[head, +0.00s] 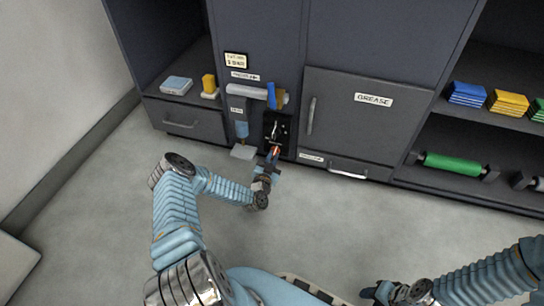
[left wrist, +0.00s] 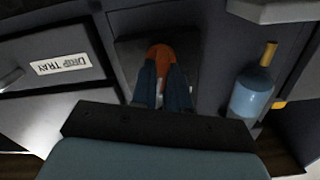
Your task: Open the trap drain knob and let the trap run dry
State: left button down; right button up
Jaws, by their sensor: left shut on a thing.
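An orange-red knob (head: 276,149) sits low on the dark cabinet front, in a black recess (head: 284,122). In the left wrist view the orange knob (left wrist: 161,52) lies between my two dark fingers. My left gripper (head: 273,156) is shut on it; the fingers also show in the left wrist view (left wrist: 162,82). How far the knob is turned I cannot tell. A bottle with blue contents (head: 241,129), perhaps the trap, hangs left of the knob; it also shows in the left wrist view (left wrist: 250,94). My right gripper (head: 373,292) is at the bottom, its jaws unclear.
A grey door labelled GREASE (head: 365,118) and a drawer with a silver handle (head: 347,174) are right of the knob. A small grey plate (head: 243,152) juts out below the bottle. Shelves hold coloured stacks (head: 508,103) and a green roller (head: 452,164). The floor (head: 330,220) is clear.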

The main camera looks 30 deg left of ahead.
pick_arm(q)
jog(key=m, duration=0.3)
jog(key=shift+w+r+p, duration=0.2)
jog(key=shift+p, duration=0.15)
jog(key=m, duration=0.3)
jog(key=shift+d+f+m, duration=0.1)
jog(key=shift+m, duration=0.2)
jog(key=m, duration=0.3)
jog(key=m+b, duration=0.1)
jog(key=m, duration=0.3)
jog(key=shift+f, duration=0.15)
jog(key=shift+m, duration=0.4)
jog(key=c, duration=1.1)
grip_release()
jog(key=shift+f, duration=0.1)
jog(key=shift+s, duration=0.1)
